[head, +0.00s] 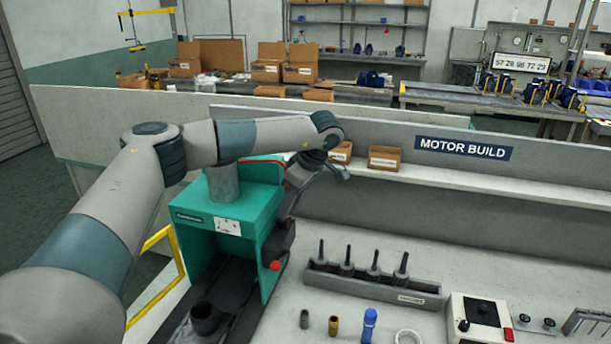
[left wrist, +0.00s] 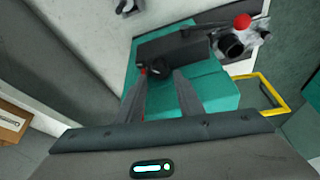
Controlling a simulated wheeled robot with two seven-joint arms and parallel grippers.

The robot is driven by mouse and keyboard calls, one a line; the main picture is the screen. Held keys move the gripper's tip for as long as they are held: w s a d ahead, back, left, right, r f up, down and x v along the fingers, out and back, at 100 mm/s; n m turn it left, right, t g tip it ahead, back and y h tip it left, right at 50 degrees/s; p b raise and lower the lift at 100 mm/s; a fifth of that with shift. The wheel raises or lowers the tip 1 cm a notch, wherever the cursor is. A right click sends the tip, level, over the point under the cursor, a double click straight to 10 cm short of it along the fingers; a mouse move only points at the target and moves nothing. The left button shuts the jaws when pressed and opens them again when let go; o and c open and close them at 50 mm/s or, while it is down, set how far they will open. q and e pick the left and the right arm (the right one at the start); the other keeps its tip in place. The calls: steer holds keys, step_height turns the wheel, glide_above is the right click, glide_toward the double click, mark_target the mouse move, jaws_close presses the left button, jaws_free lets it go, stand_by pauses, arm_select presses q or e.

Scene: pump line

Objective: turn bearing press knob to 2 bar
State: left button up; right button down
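The green bearing press (head: 190,238) stands at the left of the bench in the head view, and its green side fills the middle of the left wrist view (left wrist: 212,88). A dark box (left wrist: 185,47) is fixed to that side. A small round dark knob (left wrist: 159,68) on it shows in the left wrist view, with a bit of red beside it. My left gripper (left wrist: 160,78) is open, its two fingertips on either side of the knob; I cannot tell if they touch it. In the head view the knob and fingertips are not clear. My right gripper is not in view.
A grey rack (head: 370,289) with several dark pegs, small parts and a control box (head: 480,320) lie to the right. A yellow rail (head: 155,275) is left of the press. A low grey wall stands behind.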

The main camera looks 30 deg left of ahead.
arm_select(q)
steer(key=b+v, duration=0.3)
steer(key=v, duration=0.9)
steer(key=shift+d+r+b, duration=0.2)
steer(key=shift+r+b, duration=0.15)
